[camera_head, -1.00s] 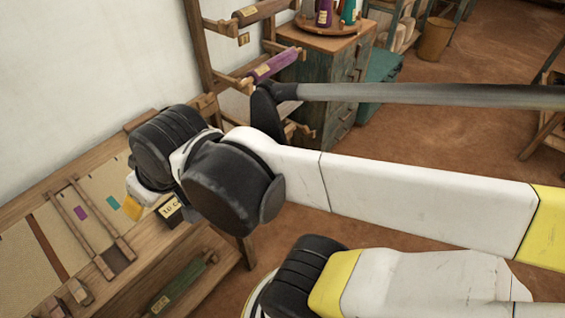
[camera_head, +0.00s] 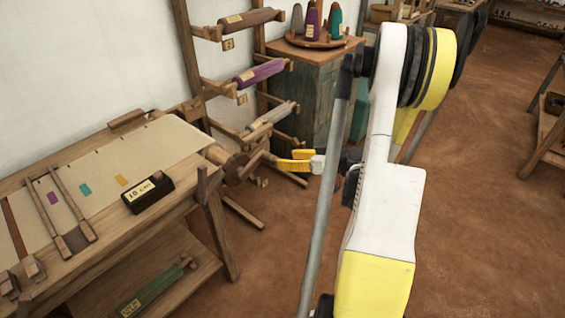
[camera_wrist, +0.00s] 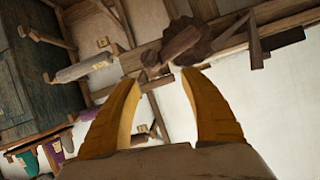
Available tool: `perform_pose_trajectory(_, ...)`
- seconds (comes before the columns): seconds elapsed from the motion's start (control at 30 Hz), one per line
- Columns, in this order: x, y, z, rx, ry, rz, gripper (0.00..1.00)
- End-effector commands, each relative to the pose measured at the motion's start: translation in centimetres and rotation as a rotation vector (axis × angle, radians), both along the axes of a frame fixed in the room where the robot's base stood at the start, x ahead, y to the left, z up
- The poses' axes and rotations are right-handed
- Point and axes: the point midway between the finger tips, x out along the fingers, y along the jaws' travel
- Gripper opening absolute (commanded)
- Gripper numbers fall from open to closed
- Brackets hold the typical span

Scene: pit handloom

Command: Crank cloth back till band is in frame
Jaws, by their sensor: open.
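The beige cloth (camera_head: 160,148) lies over the loom top at the left in the head view, with purple, teal and orange patches. A reddish-brown band (camera_head: 17,228) crosses it near the left edge, left of two wooden bars (camera_head: 75,206). The wooden crank (camera_head: 245,166) sticks out from the loom's right end. My gripper (camera_head: 281,160) is beside it, yellow fingers pointing left at the handle. In the wrist view my gripper (camera_wrist: 160,76) is open and empty, with the crank handle (camera_wrist: 180,45) just beyond the fingertips, next to a dark toothed wheel (camera_wrist: 198,38).
A black labelled block (camera_head: 147,193) sits on the loom's near edge. A wall rack behind holds a purple roll (camera_head: 258,72) and other rolls. A green cabinet (camera_head: 305,95) with cones on top stands behind my arm. The floor at right is open.

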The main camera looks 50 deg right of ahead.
Motion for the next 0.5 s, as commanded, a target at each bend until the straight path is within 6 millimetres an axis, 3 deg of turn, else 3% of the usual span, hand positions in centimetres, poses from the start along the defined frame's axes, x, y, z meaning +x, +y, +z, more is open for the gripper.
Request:
perform_pose_trajectory(0.17, -0.3, -1.0, -1.1, -0.014, -0.033, -0.006, 0.52)
perform_pose_trajectory(0.5, 5.3, -0.1, -3.3, -0.015, -0.032, -0.004, 0.52)
